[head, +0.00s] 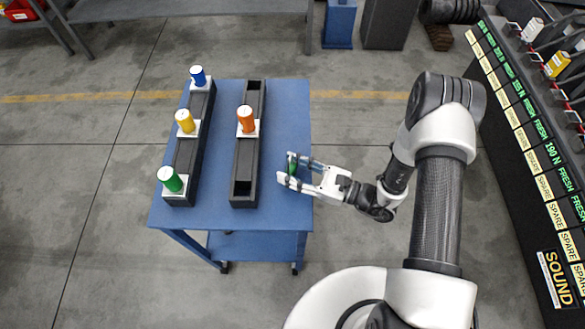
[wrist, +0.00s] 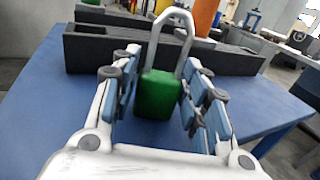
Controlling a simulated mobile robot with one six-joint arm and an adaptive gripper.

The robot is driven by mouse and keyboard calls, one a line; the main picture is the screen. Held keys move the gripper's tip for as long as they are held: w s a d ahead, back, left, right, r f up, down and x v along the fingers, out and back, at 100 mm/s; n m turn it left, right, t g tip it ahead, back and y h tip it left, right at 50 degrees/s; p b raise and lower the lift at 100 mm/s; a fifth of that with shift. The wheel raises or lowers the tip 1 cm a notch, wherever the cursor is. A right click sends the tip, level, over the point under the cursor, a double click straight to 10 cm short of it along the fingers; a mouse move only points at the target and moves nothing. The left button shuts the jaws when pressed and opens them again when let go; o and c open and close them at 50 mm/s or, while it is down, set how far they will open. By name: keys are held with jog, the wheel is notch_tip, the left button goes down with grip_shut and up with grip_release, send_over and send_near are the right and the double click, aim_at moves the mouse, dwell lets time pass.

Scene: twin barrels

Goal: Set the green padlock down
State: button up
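The green padlock (wrist: 160,95) has a grey metal shackle pointing up. In the wrist view it stands upright between my two fingers, with the blue pads close against its sides. My gripper (head: 286,167) is shut on it near the right edge of the blue table (head: 217,150). In the head view the padlock (head: 293,167) is partly hidden by the fingers. Whether its bottom touches the tabletop or hangs just above it, I cannot tell.
Two long black racks stand on the table: the left rack (head: 189,150) bears blue, yellow and green cylinders, and the right rack (head: 245,155) bears an orange cylinder (head: 246,119). Bare tabletop lies between the right rack and the right edge. A labelled shelf (head: 530,150) stands far right.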

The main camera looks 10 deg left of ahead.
jog(key=shift+o, duration=1.2)
jog(key=shift+r, duration=0.15)
jog(key=shift+d, duration=0.25)
jog(key=s+d+p, duration=0.2)
jog(key=d, duration=0.9)
jog(key=shift+d, duration=0.2)
